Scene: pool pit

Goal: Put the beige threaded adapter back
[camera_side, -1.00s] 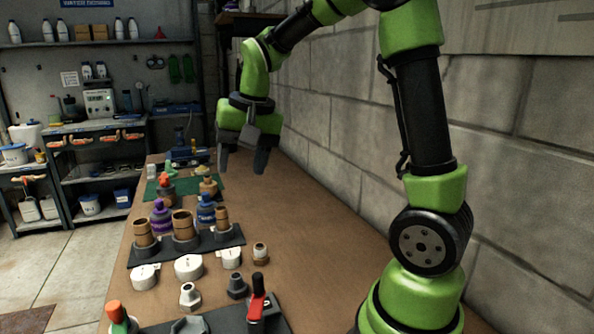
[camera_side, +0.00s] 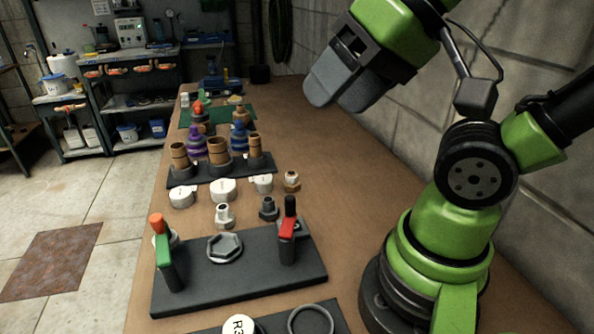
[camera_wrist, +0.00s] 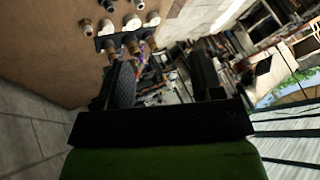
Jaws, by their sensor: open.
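A small adapter with a tan hex base and lighter top (camera_side: 291,181) stands on the brown table at the right end of a row of white caps. A pale threaded fitting (camera_side: 224,215) stands nearer, behind the black stand. I cannot tell for sure which is the beige threaded adapter. My gripper (camera_side: 335,98) is open and empty, tilted high above the table's right side, well apart from the fittings. Its two fingers also show in the wrist view (camera_wrist: 160,78), with small fittings at the upper left there.
A black stand (camera_side: 200,285) bears a hex ring (camera_side: 225,247), a red-handled valve (camera_side: 288,228) and a green-and-orange piece (camera_side: 163,255). A dark grey fitting (camera_side: 268,208) is close behind. A dark rack (camera_side: 218,172) holds brown fittings. A block wall (camera_side: 500,60) bounds the right. Bare table lies right of the fittings.

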